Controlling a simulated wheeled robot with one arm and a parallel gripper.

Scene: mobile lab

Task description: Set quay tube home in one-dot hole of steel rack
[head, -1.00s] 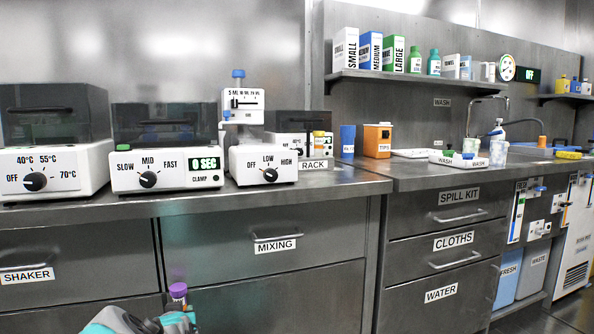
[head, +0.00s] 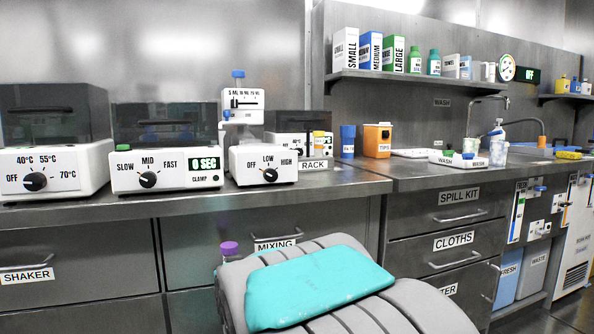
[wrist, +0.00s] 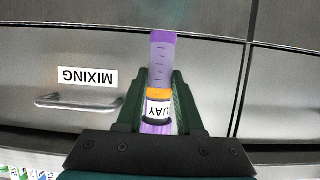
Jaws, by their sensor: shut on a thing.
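The quay tube (wrist: 160,105) is between the jaws of my gripper (wrist: 164,80) in the wrist view. It is purple and clear, with an orange band and a white label partly reading "UAY". In the head view its purple cap (head: 229,248) shows just left of my arm, in front of the drawers and below the counter edge. My gripper itself is hidden there behind my arm. A "RACK" label (head: 314,165) is on the counter's right part. The steel rack and its dotted holes cannot be made out.
The counter (head: 345,180) carries a shaker (head: 55,170), a mixer with a "0 SEC" display (head: 165,168) and an OFF/LOW/HIGH device (head: 265,165). A blue cup (head: 347,141) and an orange tips box (head: 377,140) stand further right. The counter's front strip is clear.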

